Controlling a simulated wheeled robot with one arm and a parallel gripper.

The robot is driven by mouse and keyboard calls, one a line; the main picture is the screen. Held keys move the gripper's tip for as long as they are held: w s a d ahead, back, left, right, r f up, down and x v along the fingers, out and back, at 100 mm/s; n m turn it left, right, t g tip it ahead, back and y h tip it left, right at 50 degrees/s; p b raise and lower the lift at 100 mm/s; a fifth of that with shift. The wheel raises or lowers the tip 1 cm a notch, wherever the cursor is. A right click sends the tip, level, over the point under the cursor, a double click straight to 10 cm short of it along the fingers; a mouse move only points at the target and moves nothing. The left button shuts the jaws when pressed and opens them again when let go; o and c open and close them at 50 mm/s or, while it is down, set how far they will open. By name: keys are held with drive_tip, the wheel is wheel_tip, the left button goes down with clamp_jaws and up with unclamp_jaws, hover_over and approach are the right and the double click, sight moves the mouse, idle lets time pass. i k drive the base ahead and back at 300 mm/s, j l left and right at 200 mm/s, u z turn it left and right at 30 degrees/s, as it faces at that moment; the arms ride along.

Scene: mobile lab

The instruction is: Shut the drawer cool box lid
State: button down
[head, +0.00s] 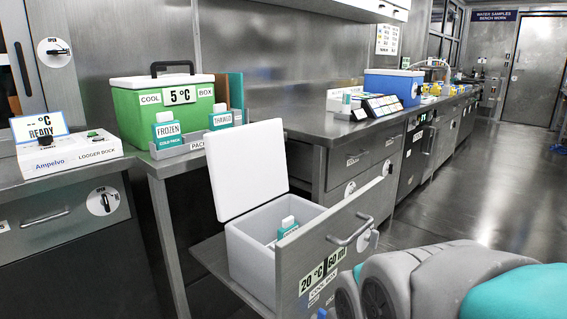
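The drawer cool box (252,258) is a white box inside a pulled-out drawer (292,262) in the lower middle of the head view. Its white lid (245,168) stands up, open, hinged on the left side of the box. A teal and white pack (287,228) is inside the box. The drawer front carries a bar handle (352,230) and a label reading 20 °C and 60 ml. My grey and teal arm fills the lower right, in front of part of the drawer front. My gripper's fingers cannot be made out.
A green cool box (163,108) with a white lid stands on the left bench, with two teal packs labelled FROZEN (168,132) and THAWED (221,117) before it. A logger dock (70,152) is further left. A blue box (393,86) stands on the right bench. The floor at right is clear.

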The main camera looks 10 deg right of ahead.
sight(247, 168)
drive_tip(key=i+j+z, duration=0.1)
drive_tip(key=z, duration=0.35)
drive_tip(key=j+z, duration=0.3)
drive_tip(key=z, duration=0.15)
drive_tip(key=i+j+z, duration=0.1)
drive_tip(key=j+z, duration=0.15)
drive_tip(key=z, duration=0.2)
drive_tip(key=j+z, duration=0.25)
drive_tip(key=z, duration=0.2)
